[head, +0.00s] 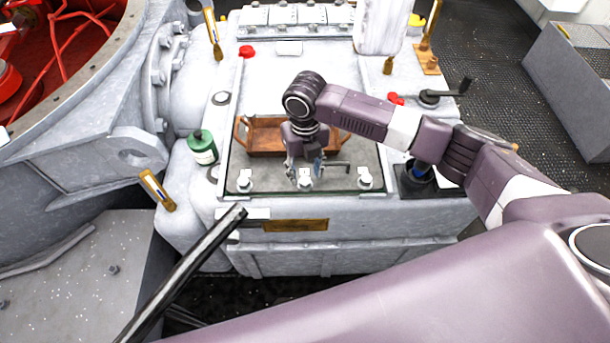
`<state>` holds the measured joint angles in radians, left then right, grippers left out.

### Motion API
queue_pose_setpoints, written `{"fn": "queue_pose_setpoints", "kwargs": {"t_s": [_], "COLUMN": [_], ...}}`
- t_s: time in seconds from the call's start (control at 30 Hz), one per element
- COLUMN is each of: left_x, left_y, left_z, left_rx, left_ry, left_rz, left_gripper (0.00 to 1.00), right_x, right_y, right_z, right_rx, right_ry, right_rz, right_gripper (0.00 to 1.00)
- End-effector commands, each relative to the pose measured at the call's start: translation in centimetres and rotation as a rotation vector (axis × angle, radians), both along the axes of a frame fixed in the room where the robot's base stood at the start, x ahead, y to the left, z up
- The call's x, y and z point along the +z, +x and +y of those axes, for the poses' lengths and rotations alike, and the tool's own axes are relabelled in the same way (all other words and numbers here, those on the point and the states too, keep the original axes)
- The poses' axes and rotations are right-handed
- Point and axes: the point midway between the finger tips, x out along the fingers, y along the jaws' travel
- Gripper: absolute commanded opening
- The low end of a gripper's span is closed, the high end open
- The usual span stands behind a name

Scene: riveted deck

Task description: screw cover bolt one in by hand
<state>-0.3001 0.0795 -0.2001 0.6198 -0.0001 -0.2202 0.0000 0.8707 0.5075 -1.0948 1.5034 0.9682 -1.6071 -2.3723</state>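Three pale cover bolts stand along the front edge of the flat cover: a left bolt (245,181), a middle bolt (305,180) and a right bolt (364,178). I cannot tell which is bolt one. My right gripper (304,174) points down over the front of the cover, at the middle bolt. Its fingers look spread, one to each side of that bolt. I cannot tell whether they touch it. My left gripper is not in view.
A brown wooden tray (265,140) lies on the cover behind my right gripper. A green can (202,147) stands to the left. A dark crank handle (440,97) is at the right. A dark bar (185,275) slants across the lower left. Dark flooring lies right.

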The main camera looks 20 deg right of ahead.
Motion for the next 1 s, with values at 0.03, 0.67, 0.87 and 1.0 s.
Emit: {"fn": "queue_pose_setpoints", "kwargs": {"t_s": [0.03, 0.67, 0.87, 1.0], "left_x": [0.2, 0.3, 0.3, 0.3], "left_y": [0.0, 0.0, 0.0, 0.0], "left_z": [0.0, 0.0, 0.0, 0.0], "left_rx": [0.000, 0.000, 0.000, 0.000], "left_ry": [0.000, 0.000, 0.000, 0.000], "left_rz": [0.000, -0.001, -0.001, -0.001], "left_gripper": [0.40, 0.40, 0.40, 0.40], "right_x": [-0.7, -2.7, -2.7, -2.7], "right_y": [-0.1, 0.0, 0.0, 0.0], "right_z": [0.0, 0.0, 0.0, 0.0], "right_rx": [-0.001, -0.001, -0.001, -0.004], "right_ry": [0.001, 0.001, 0.001, 0.001], "right_rz": [0.003, -0.002, -0.002, -0.002], "right_gripper": [0.40, 0.25, 0.03, 0.00]}}
